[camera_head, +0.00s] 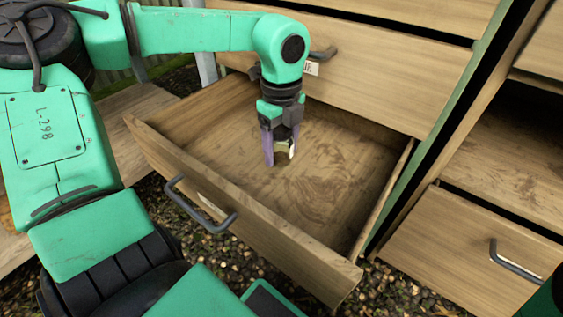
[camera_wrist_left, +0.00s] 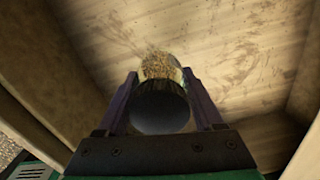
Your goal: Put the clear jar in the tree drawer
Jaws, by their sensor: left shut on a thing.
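My left gripper (camera_head: 279,150) points down inside the open wooden drawer (camera_head: 340,165), over its middle. In the left wrist view the gripper (camera_wrist_left: 162,95) is shut on a jar (camera_wrist_left: 160,68), with one purple finger on each side. The jar has a dark round lid facing the camera and brownish grainy contents showing beyond it. In the head view the jar is mostly hidden by the fingers. I cannot tell whether its base touches the drawer floor. The drawer's label is seen edge-on and cannot be read. My right gripper is not in view.
The open drawer has a dark handle (camera_head: 200,206) on its front panel. A closed drawer (camera_head: 370,75) sits right above and behind. Another cabinet with a handled drawer (camera_head: 460,255) stands at the right. The rest of the open drawer's floor is bare. Pebbly ground lies below.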

